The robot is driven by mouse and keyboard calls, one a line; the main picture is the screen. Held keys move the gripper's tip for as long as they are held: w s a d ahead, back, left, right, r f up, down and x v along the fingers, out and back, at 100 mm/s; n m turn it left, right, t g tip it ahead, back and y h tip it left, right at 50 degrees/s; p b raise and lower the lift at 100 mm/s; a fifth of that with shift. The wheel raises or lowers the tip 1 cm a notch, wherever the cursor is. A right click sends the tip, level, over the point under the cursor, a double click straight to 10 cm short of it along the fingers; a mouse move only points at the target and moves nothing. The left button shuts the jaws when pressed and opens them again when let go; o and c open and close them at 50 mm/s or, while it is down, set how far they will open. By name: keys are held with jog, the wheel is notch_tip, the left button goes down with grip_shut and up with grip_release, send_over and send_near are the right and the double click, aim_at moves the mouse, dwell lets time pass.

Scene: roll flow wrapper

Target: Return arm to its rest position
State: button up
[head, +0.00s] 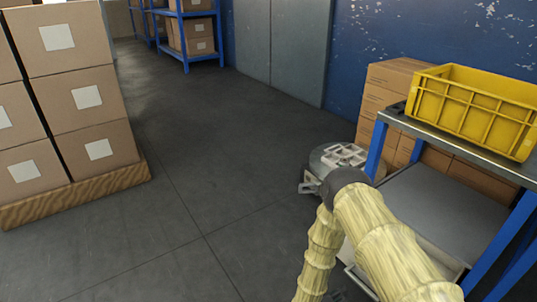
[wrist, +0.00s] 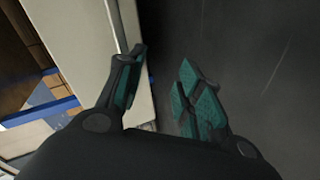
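My arm shows in the head view, wrapped in a pale yellow ribbed cover, bent at an elbow near the blue-legged table. My gripper (wrist: 158,88) shows in the wrist view, with two dark fingers that have teal pads. The fingers stand apart with a gap between them, and nothing is held. Dark grey floor and a pale panel edge lie beyond the fingertips.
A yellow crate (head: 475,105) stands on the blue-legged table (head: 455,147) at the right, with cardboard boxes (head: 395,80) behind. Stacked boxes (head: 85,100) on a wooden pallet (head: 75,198) stand at the left. A blue shelf (head: 190,60) is at the back. The middle floor is clear.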

jog(key=s+a+r+m+g+y+p, duration=0.1)
jog(key=s+r+g+y, duration=0.25)
jog(key=s, duration=0.75)
jog(key=s+a+r+m+g+y, duration=0.15)
jog(key=s+y, duration=0.25)
jog(key=s, duration=0.7)
jog(key=s+a+r+m+g+y+p, duration=0.1)
jog(key=s+r+g+y, duration=0.25)
jog(key=s, duration=0.75)
notch_tip(320, 180, up, 38)
jog(key=p, duration=3.7)
jog(key=shift+w+d+p, duration=0.15)
jog(key=shift+w+p, duration=0.05)
jog(key=shift+p, duration=0.2)
